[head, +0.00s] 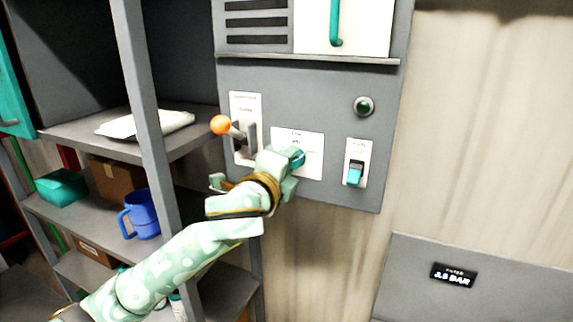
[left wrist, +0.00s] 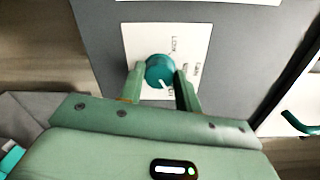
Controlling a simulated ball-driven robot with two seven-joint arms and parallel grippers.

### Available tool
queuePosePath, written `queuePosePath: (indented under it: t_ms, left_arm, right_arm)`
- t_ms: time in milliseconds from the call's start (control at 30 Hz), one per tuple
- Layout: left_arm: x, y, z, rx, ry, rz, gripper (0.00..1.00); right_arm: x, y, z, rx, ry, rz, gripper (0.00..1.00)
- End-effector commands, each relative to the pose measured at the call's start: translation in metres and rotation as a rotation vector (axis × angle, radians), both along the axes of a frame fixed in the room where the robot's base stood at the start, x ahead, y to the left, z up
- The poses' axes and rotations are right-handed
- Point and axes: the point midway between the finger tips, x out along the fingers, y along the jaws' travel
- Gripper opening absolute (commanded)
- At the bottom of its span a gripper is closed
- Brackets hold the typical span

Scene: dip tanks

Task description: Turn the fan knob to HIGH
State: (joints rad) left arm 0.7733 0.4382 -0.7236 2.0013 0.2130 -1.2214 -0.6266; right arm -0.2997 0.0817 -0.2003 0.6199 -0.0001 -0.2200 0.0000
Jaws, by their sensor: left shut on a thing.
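The fan knob (head: 298,157) is a round teal knob on a white label plate (head: 313,165) on the grey wall panel. My left gripper (head: 285,162) reaches it from the lower left and hides part of the knob and plate. In the left wrist view, the knob (left wrist: 159,69) sits between the two fingers of my left gripper (left wrist: 159,76), which is shut on it. A white pointer mark on the knob faces the bottom of that view. The plate (left wrist: 140,40) carries small print; one word looks like LOW, the rest is hard to read. My right gripper is not in view.
A lever with an orange ball (head: 221,124) stands out left of the knob, near my left arm. A teal rocker switch (head: 355,173) and a dark green button (head: 363,105) are to the right. Shelves with a blue mug (head: 143,212) stand at the left.

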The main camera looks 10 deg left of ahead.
Motion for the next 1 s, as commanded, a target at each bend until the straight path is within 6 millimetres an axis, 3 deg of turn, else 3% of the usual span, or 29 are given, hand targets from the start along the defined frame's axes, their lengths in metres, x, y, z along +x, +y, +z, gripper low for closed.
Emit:
queuePosePath:
  t_ms: [633, 667, 733, 1000]
  left_arm:
    - [0.0006, 0.0014, 0.0038, 0.050, -0.018, 0.005, 0.11]
    - [0.0006, 0.0014, 0.0038, 0.050, -0.018, 0.005, 0.39]
    - [0.0005, 0.0013, 0.0037, 0.049, -0.016, 0.004, 0.55]
    - [0.0004, 0.0006, 0.0018, 0.049, -0.013, 0.002, 0.55]
  right_arm:
    - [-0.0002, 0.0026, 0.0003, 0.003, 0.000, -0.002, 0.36]
    - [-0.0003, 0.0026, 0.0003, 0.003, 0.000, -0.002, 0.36]
    - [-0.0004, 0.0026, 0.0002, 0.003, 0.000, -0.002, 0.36]
    - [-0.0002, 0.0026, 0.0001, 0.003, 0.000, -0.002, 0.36]
